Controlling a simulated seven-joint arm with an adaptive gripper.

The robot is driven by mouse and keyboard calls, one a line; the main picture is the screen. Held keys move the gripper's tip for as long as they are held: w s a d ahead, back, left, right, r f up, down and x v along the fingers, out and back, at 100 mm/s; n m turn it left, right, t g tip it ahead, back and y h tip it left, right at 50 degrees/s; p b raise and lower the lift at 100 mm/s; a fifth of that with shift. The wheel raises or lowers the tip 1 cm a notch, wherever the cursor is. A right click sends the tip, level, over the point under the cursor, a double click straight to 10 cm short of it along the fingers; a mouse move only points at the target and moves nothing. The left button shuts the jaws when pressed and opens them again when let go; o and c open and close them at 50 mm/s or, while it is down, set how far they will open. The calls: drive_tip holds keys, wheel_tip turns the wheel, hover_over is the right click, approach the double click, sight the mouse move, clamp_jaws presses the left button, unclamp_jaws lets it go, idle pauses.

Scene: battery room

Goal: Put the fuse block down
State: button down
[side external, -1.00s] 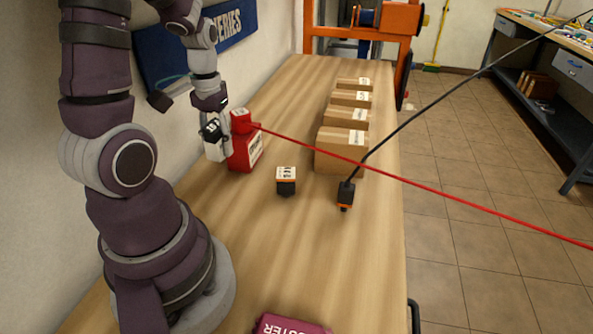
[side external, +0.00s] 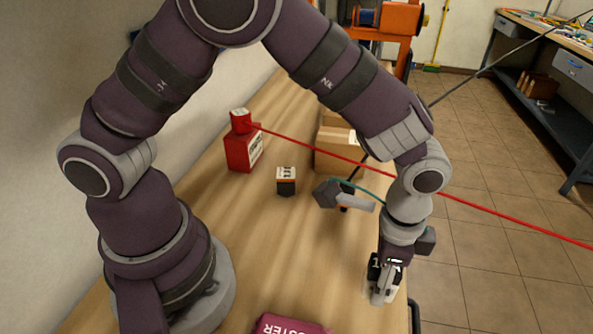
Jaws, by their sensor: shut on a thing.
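My gripper (side external: 382,280) points down low over the right side of the wooden table, near its right edge. It is shut on a small pale thing, taken to be the fuse block (side external: 378,295). The fingers hide much of it, and I cannot tell whether it touches the table.
A maroon block (side external: 290,326) lies at the front edge of the picture. A small black block with a white label (side external: 286,181), a red box (side external: 240,150) and cardboard boxes (side external: 335,140) stand farther back. A red cable (side external: 330,150) crosses the table. Middle-front wood is clear.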

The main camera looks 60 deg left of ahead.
wheel_tip(320, 180, down, 4)
drive_tip(key=shift+f, duration=0.1)
drive_tip(key=c, duration=0.8)
unclamp_jaws()
